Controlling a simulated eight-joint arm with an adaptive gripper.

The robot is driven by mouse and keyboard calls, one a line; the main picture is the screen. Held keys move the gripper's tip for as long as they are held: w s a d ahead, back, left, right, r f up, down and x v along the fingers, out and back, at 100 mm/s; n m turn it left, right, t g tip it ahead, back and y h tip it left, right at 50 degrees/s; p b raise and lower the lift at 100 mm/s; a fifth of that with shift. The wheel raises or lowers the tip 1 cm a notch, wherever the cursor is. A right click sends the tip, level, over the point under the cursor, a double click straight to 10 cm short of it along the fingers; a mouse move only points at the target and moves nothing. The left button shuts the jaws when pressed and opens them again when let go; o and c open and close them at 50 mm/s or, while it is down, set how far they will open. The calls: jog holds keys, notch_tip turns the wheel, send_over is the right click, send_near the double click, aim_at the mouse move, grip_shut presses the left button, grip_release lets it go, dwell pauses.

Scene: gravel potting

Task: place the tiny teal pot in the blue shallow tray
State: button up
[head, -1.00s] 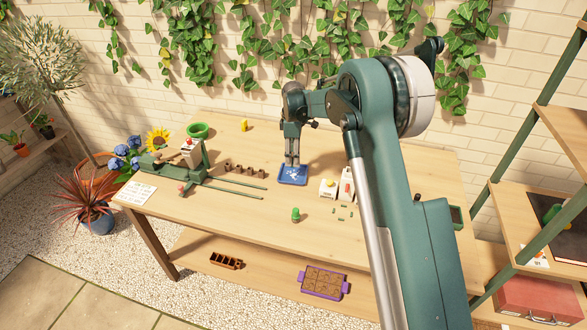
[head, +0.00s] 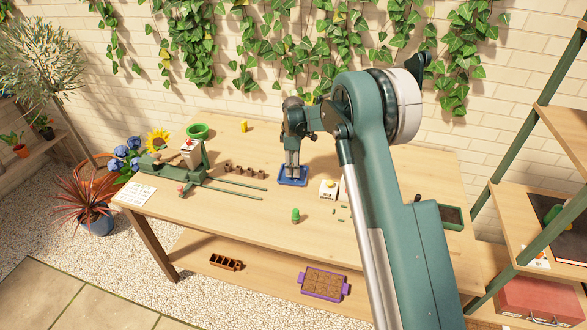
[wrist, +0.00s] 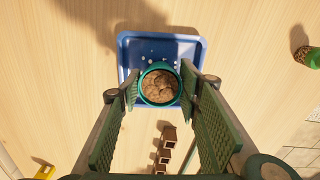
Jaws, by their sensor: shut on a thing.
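The tiny teal pot (wrist: 160,86), filled with brown gravel or soil, shows in the wrist view between my fingers. My gripper (wrist: 160,92) is shut on it. The blue shallow tray (wrist: 190,50) lies on the table directly beneath the pot in that view, with small pale bits on its floor. In the head view my gripper (head: 292,174) reaches down over the blue tray (head: 303,181). The pot is hidden there behind the fingers. I cannot tell whether the pot touches the tray floor.
Several small brown pots (head: 246,171) stand left of the tray. A green machine with rails (head: 185,165) is further left. A white box (head: 328,189) stands to the right, and a small green object (head: 295,215) in front. A green bowl (head: 198,131) is at the back.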

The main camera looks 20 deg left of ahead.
jog(key=shift+f, duration=0.2)
jog(key=o, duration=0.9)
jog(key=shift+r, duration=0.1)
notch_tip(320, 180, up, 12)
jog(key=shift+p, duration=0.4)
dwell(0.7)
